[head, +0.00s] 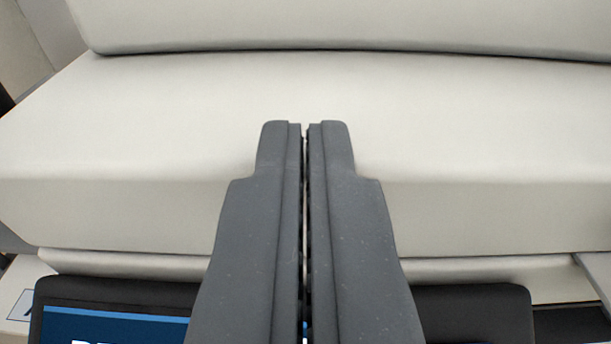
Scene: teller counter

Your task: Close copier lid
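The copier's off-white lid (150,130) spans the head view as a wide slab with a rounded front edge. A thin dark seam runs below its front edge, above a pale strip of the copier body (130,264). I cannot tell from this angle whether the lid is fully down. My gripper (305,126) points forward over the middle of the lid. Its two dark fingers are together with only a thin slit between them and nothing in it. The fingers hide the middle of the lid's front; contact cannot be told.
Another off-white raised part (350,25) lies across the top, behind the lid. A dark control panel with a blue screen (115,326) sits below the lid at the front, partly hidden by my fingers. A label (20,305) shows at the lower left edge.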

